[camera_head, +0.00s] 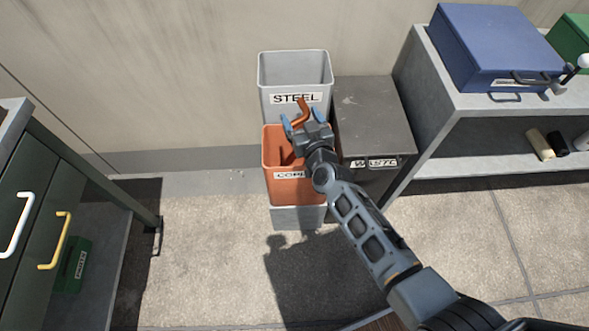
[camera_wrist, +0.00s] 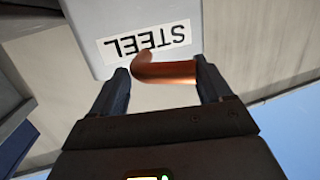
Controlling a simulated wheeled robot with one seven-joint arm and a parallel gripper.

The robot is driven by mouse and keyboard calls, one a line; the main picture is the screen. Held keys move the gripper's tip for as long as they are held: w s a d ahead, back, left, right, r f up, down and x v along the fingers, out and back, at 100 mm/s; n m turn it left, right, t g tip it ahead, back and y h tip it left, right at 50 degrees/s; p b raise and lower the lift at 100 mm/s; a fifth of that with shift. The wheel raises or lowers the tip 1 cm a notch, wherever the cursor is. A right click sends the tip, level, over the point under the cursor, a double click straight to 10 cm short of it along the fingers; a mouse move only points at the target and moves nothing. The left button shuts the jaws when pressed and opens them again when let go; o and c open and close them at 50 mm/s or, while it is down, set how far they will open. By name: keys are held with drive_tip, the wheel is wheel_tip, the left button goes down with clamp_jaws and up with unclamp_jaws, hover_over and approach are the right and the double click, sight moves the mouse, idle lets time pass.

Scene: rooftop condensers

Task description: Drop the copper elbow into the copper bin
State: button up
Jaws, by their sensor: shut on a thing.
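My gripper (camera_head: 301,122) is shut on the copper elbow (camera_head: 302,107), a bent orange-brown pipe piece. It also shows between the two fingers of my gripper (camera_wrist: 165,82) in the wrist view, as the copper elbow (camera_wrist: 165,71). In the head view the gripper and elbow appear over the orange copper bin (camera_head: 275,188), whose label is partly hidden by my arm. The bin's open top shows behind and left of the gripper. I cannot tell the exact height of the elbow above the rim. The copper bin is not visible in the wrist view.
A grey bin labelled STEEL (camera_head: 294,70) stands behind the copper bin and also fills the top of the wrist view (camera_wrist: 100,25). A dark-lidded WASTE bin (camera_head: 370,115) is right of it. A shelf (camera_head: 470,167) stands right, a drawer cabinet (camera_head: 50,200) left.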

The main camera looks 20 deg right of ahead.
wheel_tip(320, 180, down, 5)
drive_tip(key=b, duration=0.5)
drive_tip(key=shift+a, duration=0.15)
drive_tip(key=o, duration=1.2)
drive_tip(key=shift+s+a+r+p, duration=0.15)
drive_tip(key=shift+s+p, duration=0.3)
drive_tip(key=shift+s, duration=0.85)
drive_tip(key=shift+s+r+p, duration=0.2)
drive_tip(key=shift+s+p, duration=0.25)
drive_tip(key=shift+s, duration=0.85)
drive_tip(key=shift+s+a+r+p, duration=0.15)
drive_tip(key=shift+s+p, duration=0.3)
drive_tip(key=shift+s, duration=0.85)
drive_tip(key=shift+d, duration=0.1)
